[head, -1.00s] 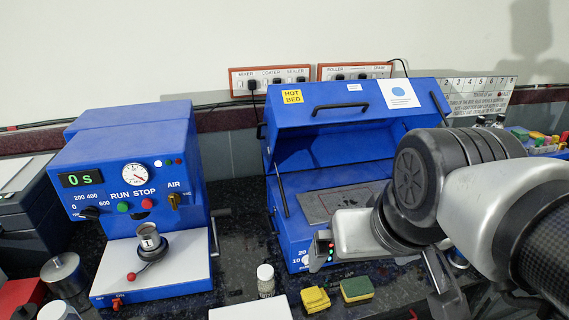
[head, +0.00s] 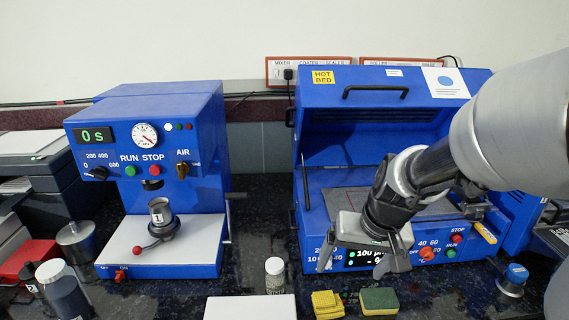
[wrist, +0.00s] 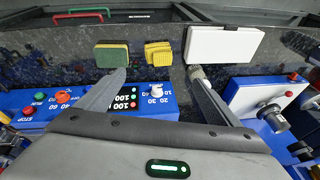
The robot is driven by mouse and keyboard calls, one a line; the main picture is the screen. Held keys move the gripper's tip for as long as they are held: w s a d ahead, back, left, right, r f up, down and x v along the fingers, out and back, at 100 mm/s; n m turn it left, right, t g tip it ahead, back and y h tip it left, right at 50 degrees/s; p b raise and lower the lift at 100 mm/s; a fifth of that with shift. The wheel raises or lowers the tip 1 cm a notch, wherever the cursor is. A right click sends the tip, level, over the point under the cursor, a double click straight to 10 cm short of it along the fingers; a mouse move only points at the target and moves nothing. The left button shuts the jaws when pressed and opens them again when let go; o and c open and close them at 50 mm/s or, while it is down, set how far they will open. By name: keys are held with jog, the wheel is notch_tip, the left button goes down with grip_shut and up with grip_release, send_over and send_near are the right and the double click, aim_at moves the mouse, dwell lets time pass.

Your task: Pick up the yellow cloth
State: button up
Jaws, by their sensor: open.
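The yellow cloth (head: 327,304) is a small folded stack lying on the dark speckled counter near the front edge, in front of the blue hot bed machine. It also shows in the wrist view (wrist: 158,54), beyond and between my two fingers. My gripper (head: 352,256) is above and behind the cloth, in front of the hot bed's control panel. Its fingers are spread wide, with nothing between them; the fingers also show in the wrist view (wrist: 158,75). The gripper is apart from the cloth.
A green and yellow sponge (head: 379,301) lies just right of the cloth. A white block (head: 250,307) lies to its left, with a small capped bottle (head: 275,276) behind. The hot bed (head: 392,90) and the blue press (head: 150,120) stand at the back. Bare counter shows between them.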

jog(key=b, duration=0.4)
send_over(330, 303)
jog(key=s+d, duration=0.1)
jog(key=s, duration=0.1)
notch_tip(330, 303, down, 14)
jog(key=shift+w+f, duration=0.15)
jog(key=shift+f, duration=0.1)
jog(key=shift+a+b+x, duration=0.2)
jog(key=shift+b+x, duration=0.8)
jog(key=shift+x, duration=1.7)
jog(key=shift+r, duration=0.1)
jog(key=c, duration=1.1)
